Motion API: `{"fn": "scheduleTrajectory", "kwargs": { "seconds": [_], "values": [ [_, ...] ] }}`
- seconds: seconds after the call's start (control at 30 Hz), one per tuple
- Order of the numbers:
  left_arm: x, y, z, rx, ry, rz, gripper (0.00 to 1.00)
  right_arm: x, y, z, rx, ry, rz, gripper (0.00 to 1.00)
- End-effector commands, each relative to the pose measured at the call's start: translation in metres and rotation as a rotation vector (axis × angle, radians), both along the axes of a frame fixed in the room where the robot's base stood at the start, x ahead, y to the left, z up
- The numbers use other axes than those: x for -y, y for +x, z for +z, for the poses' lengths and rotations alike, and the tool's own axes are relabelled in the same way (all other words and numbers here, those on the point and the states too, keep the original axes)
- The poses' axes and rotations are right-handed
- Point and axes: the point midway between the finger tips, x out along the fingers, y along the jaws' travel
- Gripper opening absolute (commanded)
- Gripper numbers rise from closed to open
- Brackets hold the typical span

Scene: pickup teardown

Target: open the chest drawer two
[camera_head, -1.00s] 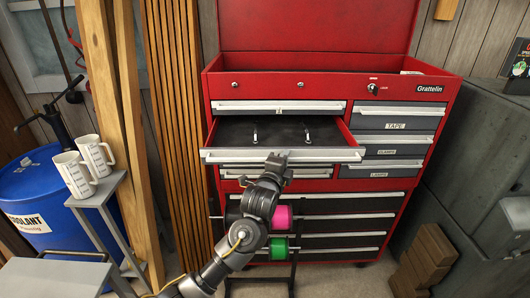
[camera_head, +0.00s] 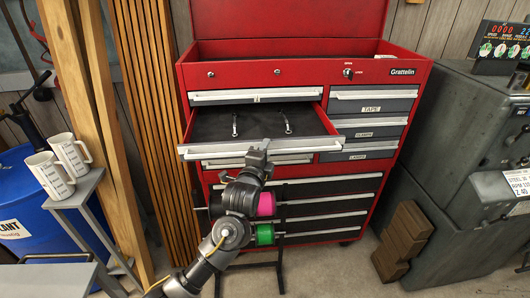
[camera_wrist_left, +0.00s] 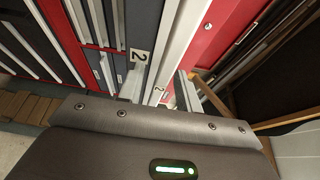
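The red tool chest (camera_head: 305,72) stands against the wall. Its second left drawer (camera_head: 262,124), with a dark lining, is pulled out below the closed top drawer marked 1. My left gripper (camera_head: 257,151) is at the middle of this drawer's light handle (camera_head: 310,146). In the left wrist view the two fingers (camera_wrist_left: 160,88) stand on either side of the handle (camera_wrist_left: 178,50) and look shut on it; a label 2 (camera_wrist_left: 140,56) shows beside it. My right gripper is not in view.
Pink (camera_head: 266,204) and green (camera_head: 264,235) spools on a dark stand are beside my left forearm. Wooden planks, white mugs (camera_head: 70,152) and a blue barrel (camera_head: 30,205) are at left. A grey machine (camera_head: 460,140) and brown blocks (camera_head: 403,240) are at right.

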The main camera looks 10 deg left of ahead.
Motion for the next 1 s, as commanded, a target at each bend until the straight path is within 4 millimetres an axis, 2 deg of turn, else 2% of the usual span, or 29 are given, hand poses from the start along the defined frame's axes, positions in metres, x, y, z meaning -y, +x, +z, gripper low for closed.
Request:
{"fn": "scheduleTrajectory", "kwargs": {
  "seconds": [0.17, 0.27, 0.7, 0.83, 1.0],
  "values": [
    [0.001, -0.001, 0.000, 0.000, 0.000, -0.002, 0.35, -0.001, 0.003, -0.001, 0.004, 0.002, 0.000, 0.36],
    [0.001, -0.010, -0.002, -0.001, -0.001, -0.003, 0.35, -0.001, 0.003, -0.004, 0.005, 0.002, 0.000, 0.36],
    [-0.008, -0.089, -0.001, 0.000, -0.004, -0.003, 0.35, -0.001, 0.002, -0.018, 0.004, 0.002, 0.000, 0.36],
    [-0.010, -0.102, -0.001, 0.000, -0.002, -0.002, 0.35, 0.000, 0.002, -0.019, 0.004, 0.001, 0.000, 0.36],
    [-0.011, -0.108, 0.000, -0.001, 0.000, -0.001, 0.35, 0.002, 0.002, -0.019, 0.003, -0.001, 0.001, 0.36]
  ]
}}
